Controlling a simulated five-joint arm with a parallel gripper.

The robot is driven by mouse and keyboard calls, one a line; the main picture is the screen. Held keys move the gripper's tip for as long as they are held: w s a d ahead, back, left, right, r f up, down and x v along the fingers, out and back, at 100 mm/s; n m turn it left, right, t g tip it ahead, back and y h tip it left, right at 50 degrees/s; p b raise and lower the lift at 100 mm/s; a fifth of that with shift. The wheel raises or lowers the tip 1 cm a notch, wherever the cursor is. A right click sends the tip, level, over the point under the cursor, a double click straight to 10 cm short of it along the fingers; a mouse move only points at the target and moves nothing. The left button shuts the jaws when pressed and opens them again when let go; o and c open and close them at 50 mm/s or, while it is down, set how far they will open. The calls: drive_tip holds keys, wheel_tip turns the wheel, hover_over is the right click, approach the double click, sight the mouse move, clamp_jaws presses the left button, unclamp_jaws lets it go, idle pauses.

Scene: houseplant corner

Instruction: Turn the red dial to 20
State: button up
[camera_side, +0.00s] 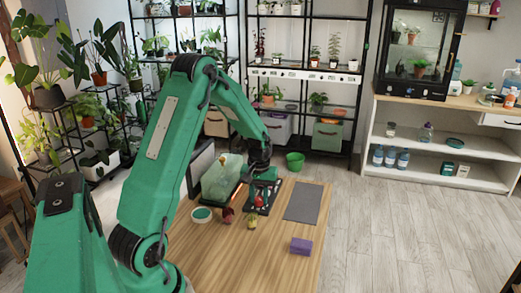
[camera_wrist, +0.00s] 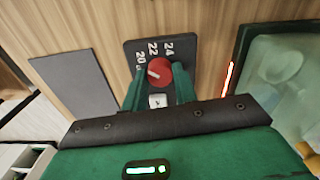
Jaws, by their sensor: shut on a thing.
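The red dial (camera_wrist: 159,72) sits on a dark plate (camera_wrist: 131,47) printed with 20, 22 and 24 in the wrist view. A white mark on the dial points left, toward the 20 side; I cannot tell whether it lines up exactly. My gripper (camera_wrist: 158,88) is shut on the dial, with a green finger at each side of it. A small white square part (camera_wrist: 157,101) shows between the fingers. In the side view the dial (camera_side: 259,199) shows small and red under my gripper (camera_side: 264,182), partly hidden.
A grey mat (camera_side: 303,202) lies right of the plate, with a purple block (camera_side: 301,246) nearer. A clear green-tinted container (camera_side: 221,178) stands to the left.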

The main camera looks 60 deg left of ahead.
sight(259, 199)
idle(0.4)
drive_tip(key=o, duration=1)
drive_tip(key=shift+r, duration=3.95)
